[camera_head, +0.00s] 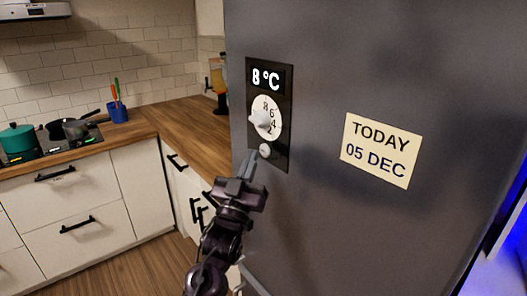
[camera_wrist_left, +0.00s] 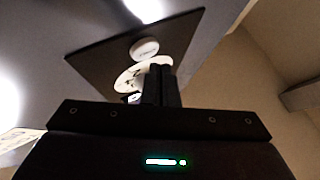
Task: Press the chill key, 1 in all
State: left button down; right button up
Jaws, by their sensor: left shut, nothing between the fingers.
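The chill key is most likely the small round pale button (camera_head: 265,150) low on the black control panel (camera_head: 279,152) of the grey cabinet. It also shows in the left wrist view (camera_wrist_left: 144,48), with small unreadable lettering. Above it is a white dial (camera_head: 267,118) with numbers, and a display (camera_head: 266,79) reading 8 °C. My left gripper (camera_head: 250,164) is shut and empty, its fingertips just below and left of the button in the head view. In the left wrist view the fingers (camera_wrist_left: 161,72) partly cover the dial (camera_wrist_left: 130,77). Contact with the button cannot be told. My right gripper is not in view.
A note (camera_head: 380,150) reading TODAY 05 DEC is on the cabinet front, right of the panel. A wooden counter (camera_head: 180,125) runs behind at left, with a hob, pans, a teal pot (camera_head: 17,140) and a blue utensil holder (camera_head: 117,113).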

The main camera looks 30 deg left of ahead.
pick_arm(q)
jog(key=shift+w, duration=0.15)
dwell(0.8)
jog(key=shift+w+d, duration=0.15)
jog(key=shift+w, duration=0.15)
jog(key=shift+w+d, duration=0.15)
jog(key=shift+w, duration=0.2)
dwell(0.7)
jog(key=shift+s+a, duration=0.3)
jog(key=shift+s, duration=0.45)
jog(key=s, duration=0.1)
jog(key=s+a, duration=0.1)
jog(key=s, duration=0.1)
jog(key=s+a, duration=0.1)
jog(key=shift+s, duration=0.3)
jog(key=shift+f, duration=0.1)
dwell(0.8)
